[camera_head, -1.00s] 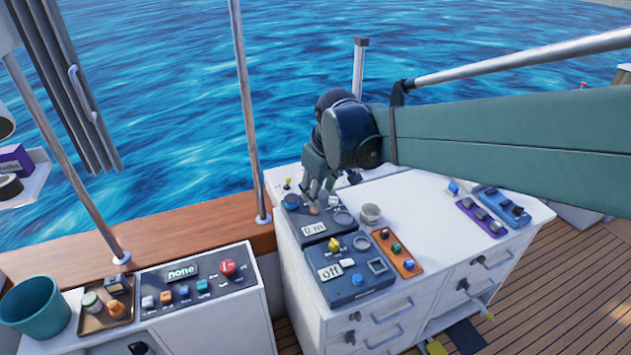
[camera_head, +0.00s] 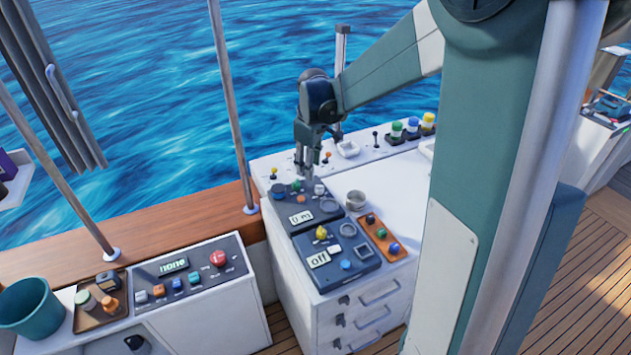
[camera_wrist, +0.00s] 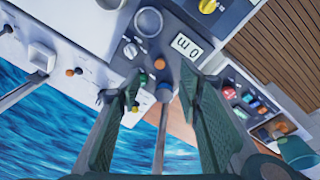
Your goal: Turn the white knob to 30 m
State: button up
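The dark blue panel (camera_head: 312,220) has a display (camera_head: 301,217) that reads 0 m; the display (camera_wrist: 187,46) also shows in the wrist view. The white knob (camera_head: 319,189) sits at the panel's back right, and it shows in the wrist view (camera_wrist: 130,50). My gripper (camera_head: 306,172) hangs above the back of this panel, pointing down. In the wrist view my gripper (camera_wrist: 161,80) is open and empty. Its fingers are spread over the blue knob (camera_wrist: 163,92) and green knob (camera_wrist: 143,78). The white knob lies beyond the left fingertip, apart from it.
An orange button (camera_head: 304,200) and a round ring (camera_head: 329,206) share the panel. A second panel (camera_head: 337,254) reading off stands in front. Small levers (camera_head: 327,157) stand behind.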

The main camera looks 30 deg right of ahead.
aim_at(320, 186)
jog(key=w+d+f, duration=0.2)
jog(key=f, duration=0.1)
jog(key=w+d+f+n+g+p, duration=0.1)
jog(key=w+d+f, duration=0.2)
jog(key=f, duration=0.1)
jog(key=w+d+f+n+p, duration=0.1)
jog(key=w+d+f, duration=0.1)
jog(key=w+f, duration=0.1)
jog(key=shift+d+f+g, duration=0.15)
jog(key=shift+f+g, duration=0.1)
jog(key=shift+g, duration=0.15)
jog(key=shift+f, duration=0.15)
jog(key=shift+f, duration=0.1)
jog(key=shift+f+p, duration=0.45)
jog(key=shift+f, duration=3.35)
jog(key=shift+c, duration=0.5)
jog(key=c, duration=0.8)
